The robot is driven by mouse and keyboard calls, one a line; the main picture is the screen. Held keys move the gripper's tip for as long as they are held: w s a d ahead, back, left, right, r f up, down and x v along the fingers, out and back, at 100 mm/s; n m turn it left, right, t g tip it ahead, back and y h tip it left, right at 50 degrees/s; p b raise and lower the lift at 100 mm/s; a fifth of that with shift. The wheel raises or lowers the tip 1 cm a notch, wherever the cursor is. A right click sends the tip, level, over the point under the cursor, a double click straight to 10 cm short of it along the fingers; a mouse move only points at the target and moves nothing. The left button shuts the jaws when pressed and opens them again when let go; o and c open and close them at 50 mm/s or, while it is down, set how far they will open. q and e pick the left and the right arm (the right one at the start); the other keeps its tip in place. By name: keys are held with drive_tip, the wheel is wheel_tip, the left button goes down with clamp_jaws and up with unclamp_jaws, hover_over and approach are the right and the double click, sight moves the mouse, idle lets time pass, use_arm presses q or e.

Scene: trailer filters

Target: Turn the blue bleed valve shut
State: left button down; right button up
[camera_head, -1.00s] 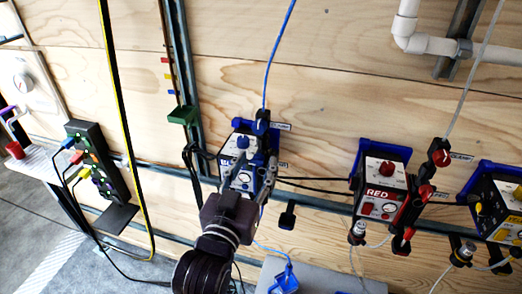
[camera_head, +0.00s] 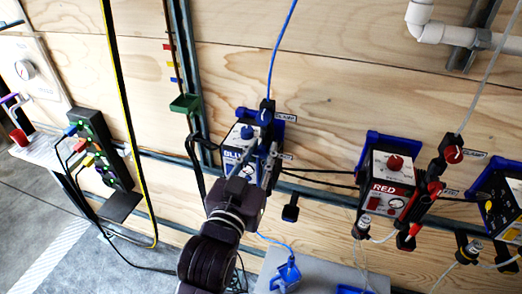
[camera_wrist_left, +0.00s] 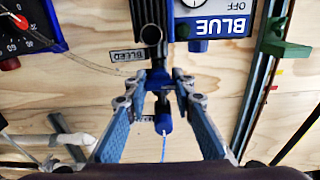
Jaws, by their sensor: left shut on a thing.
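The blue bleed valve (camera_wrist_left: 160,80) is beside the BLEED label (camera_wrist_left: 128,56) in the left wrist view. My left gripper (camera_wrist_left: 162,88) is shut on it, with one grey-blue finger on each side. A blue fitting with a thin blue line (camera_wrist_left: 164,122) shows between the fingers. In the head view my left gripper (camera_head: 260,155) reaches up in front of the blue filter unit (camera_head: 232,156) and covers part of it. The valve's handle angle is hard to tell. My right gripper is not in view.
The red filter unit (camera_head: 388,188) hangs to the right, with a yellow unit (camera_head: 505,205) at the edge. Black cables run between units. A yellow hose (camera_head: 122,110) hangs at left, near a black socket strip (camera_head: 98,150). Bare plywood (camera_head: 320,80) lies above the units.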

use_arm(q)
drive_tip(key=shift+m+p, duration=0.5)
drive_tip(key=shift+m, duration=0.1)
drive_tip(key=shift+f, duration=0.1)
drive_tip(key=c, duration=1.6)
unclamp_jaws()
drive_tip(key=shift+w, duration=0.15)
drive_tip(key=v, duration=0.7)
drive_tip(key=shift+s, duration=0.25)
